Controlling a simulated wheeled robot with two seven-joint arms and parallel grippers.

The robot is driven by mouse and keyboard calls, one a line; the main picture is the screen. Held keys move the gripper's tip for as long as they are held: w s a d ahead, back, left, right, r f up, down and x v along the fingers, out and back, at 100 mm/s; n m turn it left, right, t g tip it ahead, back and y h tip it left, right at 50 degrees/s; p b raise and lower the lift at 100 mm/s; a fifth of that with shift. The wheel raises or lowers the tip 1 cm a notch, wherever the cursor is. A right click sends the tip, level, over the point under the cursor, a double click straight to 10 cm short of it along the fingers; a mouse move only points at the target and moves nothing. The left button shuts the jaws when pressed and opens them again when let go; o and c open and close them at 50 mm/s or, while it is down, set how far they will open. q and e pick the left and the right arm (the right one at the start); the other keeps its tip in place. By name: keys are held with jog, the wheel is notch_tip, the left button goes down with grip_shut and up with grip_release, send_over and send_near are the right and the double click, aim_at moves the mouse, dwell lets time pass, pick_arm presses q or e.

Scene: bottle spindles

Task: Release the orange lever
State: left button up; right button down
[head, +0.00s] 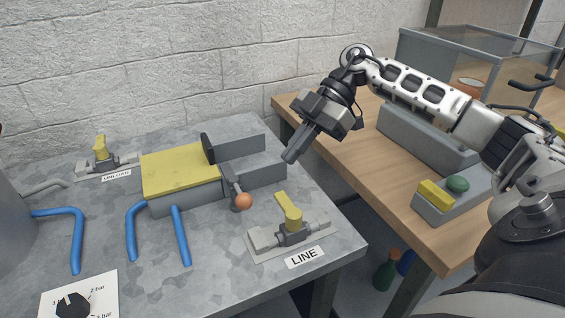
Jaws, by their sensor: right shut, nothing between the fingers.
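The orange lever shows as a dark arm with an orange ball knob (244,201), at the right front of a grey block fixture with a yellow top plate (180,172). My right gripper (290,157) is shut and empty. Its fingers point down and left, above and to the right of the lever, apart from it. My left gripper is not in view.
A yellow-handled valve (290,212) labelled LINE stands right of the lever, and another (101,150) labelled UNLOAD at the back left. A pressure dial (74,305) lies front left. A wooden table (385,175) is at right.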

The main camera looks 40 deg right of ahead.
aim_at(234, 182)
jog(key=x, duration=0.8)
jog(key=shift+a+f, duration=0.25)
jog(key=shift+a, duration=0.05)
